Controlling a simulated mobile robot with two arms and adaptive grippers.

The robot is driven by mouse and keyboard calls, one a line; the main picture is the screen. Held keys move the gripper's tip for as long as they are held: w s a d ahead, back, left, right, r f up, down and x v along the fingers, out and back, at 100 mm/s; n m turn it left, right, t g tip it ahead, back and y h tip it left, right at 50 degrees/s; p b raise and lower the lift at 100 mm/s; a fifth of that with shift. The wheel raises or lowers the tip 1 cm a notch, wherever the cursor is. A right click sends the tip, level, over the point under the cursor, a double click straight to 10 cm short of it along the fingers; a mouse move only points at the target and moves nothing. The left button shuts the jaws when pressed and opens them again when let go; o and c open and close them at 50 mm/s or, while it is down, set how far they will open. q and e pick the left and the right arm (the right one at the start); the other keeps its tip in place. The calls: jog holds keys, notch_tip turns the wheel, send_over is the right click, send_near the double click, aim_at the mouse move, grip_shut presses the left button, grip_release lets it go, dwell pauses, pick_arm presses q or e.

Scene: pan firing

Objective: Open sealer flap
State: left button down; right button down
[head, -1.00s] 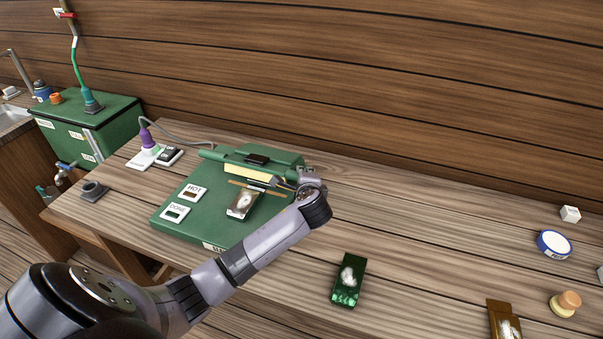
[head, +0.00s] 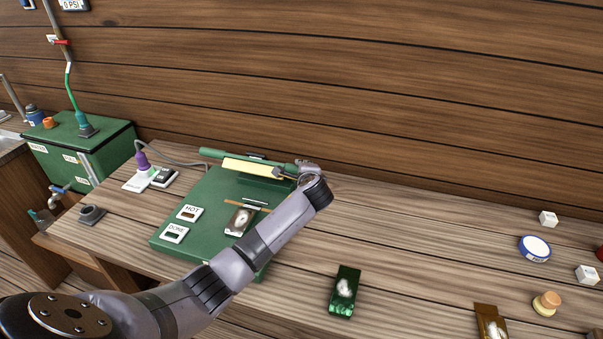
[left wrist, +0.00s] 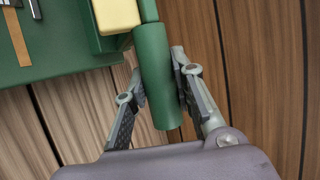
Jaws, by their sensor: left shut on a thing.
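The green sealer (head: 200,190) sits on the wooden bench, with HOT and DONE labels on its left side. Its flap (head: 222,156), a green bar with a yellow strip, stands tilted up at the back of the base. My left gripper (head: 307,171) is at the flap's right end. In the left wrist view, its two fingers (left wrist: 156,82) are on either side of the flap's green end bar (left wrist: 154,62), shut on it. A pouch with white contents (head: 239,222) lies on the sealer base, partly hidden by my left arm. My right gripper is out of view.
A green pouch (head: 344,292) lies on the bench in front. A brown pouch (head: 490,322), a round blue-rimmed tin (head: 535,248), a wooden-knobbed stamp (head: 547,303) and white cubes (head: 548,218) are at right. A purple plug (head: 142,158) stands left of the sealer.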

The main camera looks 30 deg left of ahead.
pick_arm(q)
jog(key=shift+w+r, duration=0.1)
jog(key=shift+r, duration=0.2)
jog(key=c, duration=1.6)
grip_release()
jog(key=shift+f, duration=0.1)
jog(key=shift+o, duration=1.3)
jog(key=shift+f, duration=0.1)
jog(key=v, duration=1.2)
